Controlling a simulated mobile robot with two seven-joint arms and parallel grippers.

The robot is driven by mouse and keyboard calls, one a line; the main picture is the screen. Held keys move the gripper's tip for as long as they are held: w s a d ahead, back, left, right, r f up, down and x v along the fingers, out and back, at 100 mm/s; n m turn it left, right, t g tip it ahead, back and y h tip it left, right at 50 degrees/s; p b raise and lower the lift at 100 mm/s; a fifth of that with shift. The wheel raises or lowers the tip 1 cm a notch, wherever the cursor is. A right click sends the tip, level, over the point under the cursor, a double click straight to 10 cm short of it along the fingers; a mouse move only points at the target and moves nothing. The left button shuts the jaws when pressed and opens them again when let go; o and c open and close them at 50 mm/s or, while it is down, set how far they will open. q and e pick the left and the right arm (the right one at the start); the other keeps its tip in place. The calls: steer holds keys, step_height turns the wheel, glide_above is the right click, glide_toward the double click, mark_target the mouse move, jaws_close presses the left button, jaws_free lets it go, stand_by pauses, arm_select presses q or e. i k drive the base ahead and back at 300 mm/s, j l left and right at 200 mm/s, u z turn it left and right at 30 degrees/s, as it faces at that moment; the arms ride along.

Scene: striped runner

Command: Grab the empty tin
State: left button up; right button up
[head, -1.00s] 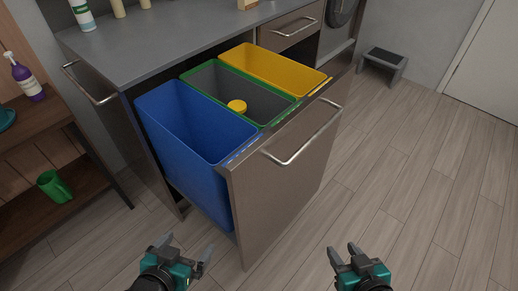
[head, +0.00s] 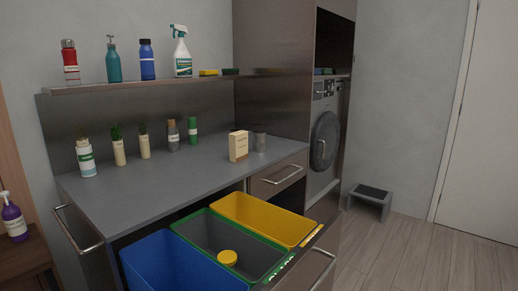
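What looks like a grey metal tin (head: 260,139) stands on the grey countertop (head: 190,176), near its back right, just behind and to the right of a cream box (head: 238,146). It is small here, and I cannot tell whether it is empty. Neither of my grippers is in the head view now.
Below the counter, a pulled-out drawer holds a blue bin (head: 150,262), a green-rimmed bin (head: 205,229) with a yellow-topped item (head: 228,257) inside, and a yellow bin (head: 262,213). Several bottles and potted plants stand along the counter's back left. A step stool (head: 369,200) stands at right.

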mark_target(259, 137)
steer(key=i+l+z, duration=0.2)
steer(key=l, duration=0.2)
steer(key=l+z, duration=0.2)
steer(key=l, duration=0.15)
steer(key=i+l+z, duration=0.15)
steer(key=l, duration=0.2)
steer(key=i+l+z, duration=0.35)
steer(key=i, duration=0.2)
steer(key=i+l+z, duration=0.2)
steer(key=i, duration=0.2)
steer(key=i+l+z, duration=0.15)
steer(key=i, duration=0.2)
steer(key=i+u, duration=0.35)
steer(key=i, duration=0.25)
steer(key=i+l+u, duration=0.15)
steer(key=i+u, duration=0.25)
steer(key=i, duration=0.15)
steer(key=i+j+u, duration=0.1)
steer(key=i+u, duration=0.5)
steer(key=u, duration=0.15)
steer(key=i+l+u, duration=0.1)
steer(key=i+u, duration=0.25)
